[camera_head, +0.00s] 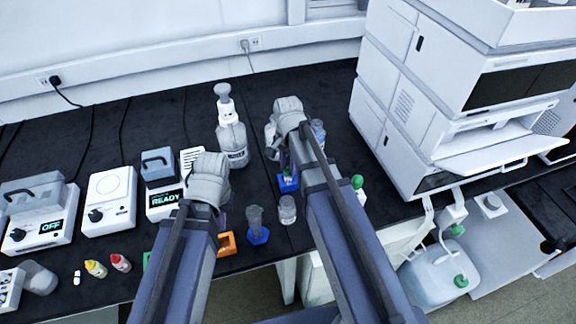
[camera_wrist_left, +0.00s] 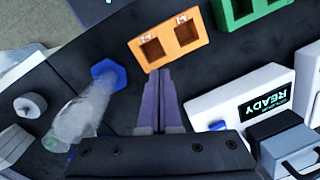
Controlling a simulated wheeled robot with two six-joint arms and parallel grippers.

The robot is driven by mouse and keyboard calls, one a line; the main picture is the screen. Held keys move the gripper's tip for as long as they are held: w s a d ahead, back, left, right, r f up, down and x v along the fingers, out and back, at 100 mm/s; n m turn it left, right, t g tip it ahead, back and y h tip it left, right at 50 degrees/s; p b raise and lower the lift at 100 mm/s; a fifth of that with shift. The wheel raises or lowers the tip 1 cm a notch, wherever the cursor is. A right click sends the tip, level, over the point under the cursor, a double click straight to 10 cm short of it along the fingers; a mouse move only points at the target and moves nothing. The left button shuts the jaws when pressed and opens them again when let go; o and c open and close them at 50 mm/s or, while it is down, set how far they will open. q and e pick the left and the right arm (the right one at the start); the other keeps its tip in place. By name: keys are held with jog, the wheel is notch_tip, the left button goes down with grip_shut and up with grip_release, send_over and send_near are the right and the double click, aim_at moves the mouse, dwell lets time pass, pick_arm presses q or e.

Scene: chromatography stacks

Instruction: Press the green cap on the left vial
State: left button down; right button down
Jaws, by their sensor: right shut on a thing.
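My right gripper (camera_head: 286,163) is above a small blue rack (camera_head: 289,187) right of the middle in the head view. Its fingers are mostly behind its own wrist and arm. The vials in the rack are too small and covered to tell apart.
A clear cylinder on a blue foot (camera_head: 258,236) and a clear jar (camera_head: 288,210) stand between the arms. A dispenser bottle (camera_head: 231,140) stands behind. Left are the READY device (camera_head: 164,200) and a white hotplate (camera_head: 110,200). A large instrument stack (camera_head: 450,100) bounds the right.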

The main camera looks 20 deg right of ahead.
dwell(0.3)
jog(key=shift+c, duration=0.2)
grip_release()
dwell(0.4)
jog(key=shift+r+p, duration=3.5)
jog(key=shift+p, duration=0.05)
pick_arm(q)
notch_tip(320, 180, up, 7)
pick_arm(e)
jog(key=shift+c, duration=0.3)
grip_shut()
pick_arm(q)
jog(key=shift+f+b, duration=0.3)
jog(key=shift+b, duration=0.05)
pick_arm(e)
jog(key=shift+f, duration=0.3)
